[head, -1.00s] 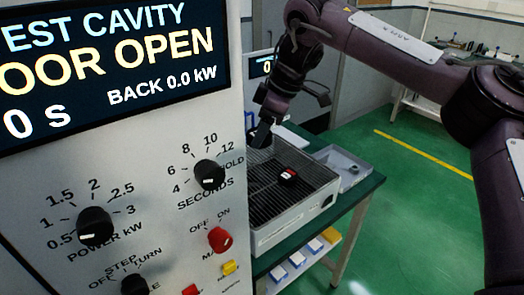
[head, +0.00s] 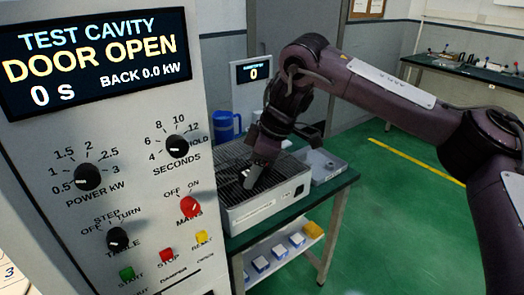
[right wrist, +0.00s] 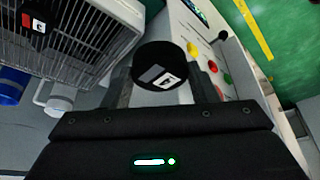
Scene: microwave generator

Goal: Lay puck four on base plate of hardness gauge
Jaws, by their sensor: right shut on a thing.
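In the right wrist view my right gripper (right wrist: 163,88) is shut on a dark round puck (right wrist: 154,52) with a grey and white label. The number on the label is too small to read for sure. In the head view my right gripper (head: 256,178) is low over the slatted top of a light box (head: 285,193), and the arm hides part of it. Another dark puck (right wrist: 33,22), with a red and white label, lies on the wire rack in the wrist view. I cannot make out the hardness gauge or its base plate. My left gripper is not in view.
The oven's control panel (head: 120,215) fills the left, its display reading DOOR OPEN. A grey tray (head: 325,168) sits beside the box on the green bench (head: 343,180). A blue mug (head: 227,126) and a small display reading 0 (head: 254,72) are behind. Green floor is clear at right.

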